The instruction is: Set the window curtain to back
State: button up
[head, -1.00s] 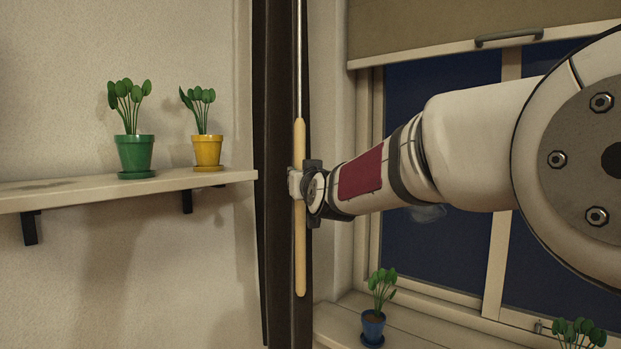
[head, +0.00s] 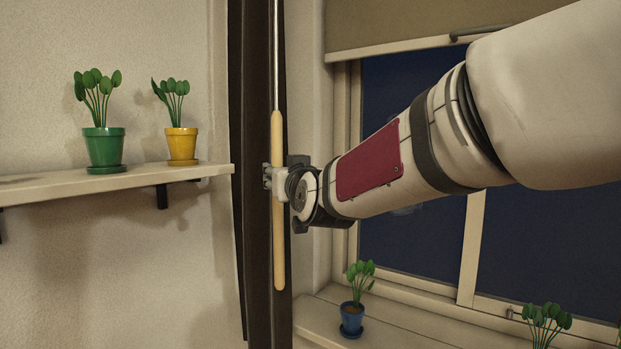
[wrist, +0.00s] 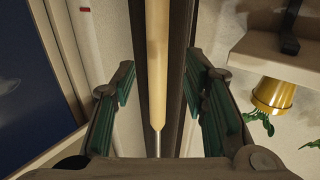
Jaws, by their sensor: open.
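The dark brown curtain (head: 257,90) hangs bunched in a narrow strip left of the window. A pale wooden wand (head: 278,255) hangs upright in front of it from a thin metal rod. The wand also shows in the wrist view (wrist: 158,60), with the dark curtain behind it. My gripper (head: 273,178) is at about the middle of the wand. In the wrist view my gripper (wrist: 160,88) is open, with one green-padded finger on each side of the wand and gaps between. The fingertips are partly hidden in the head view.
A shelf (head: 40,190) on the left holds a green pot (head: 104,147) and a yellow pot (head: 182,145); its end is close to the curtain. A blue pot (head: 352,320) stands on the windowsill (head: 315,315). A roller blind (head: 400,30) covers the window's top.

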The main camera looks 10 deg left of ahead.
jog(key=shift+v, duration=2.25)
jog(key=s+d+f+m+g+h, duration=0.1)
jog(key=s+d+f+g+h, duration=0.2)
jog(key=d, duration=0.5)
jog(key=s+d+f+m+h, duration=0.1)
jog(key=s+d+f, duration=0.25)
jog(key=d, duration=0.35)
jog(key=s+d+f+m+g+h, duration=0.1)
jog(key=s+d+f+g+h, duration=0.15)
jog(key=s+d, duration=0.4)
jog(key=s+d+f+m+g+h, duration=0.1)
jog(key=s+d+f+g, duration=0.1)
jog(key=s+d+f, duration=0.4)
jog(key=s+d+f+m+g+h, duration=0.2)
jog(key=s+d+f, duration=0.4)
jog(key=s, duration=0.8)
jog(key=d+g, duration=0.1)
jog(key=d, duration=0.2)
jog(key=shift+d+f, duration=0.15)
jog(key=shift+d, duration=0.05)
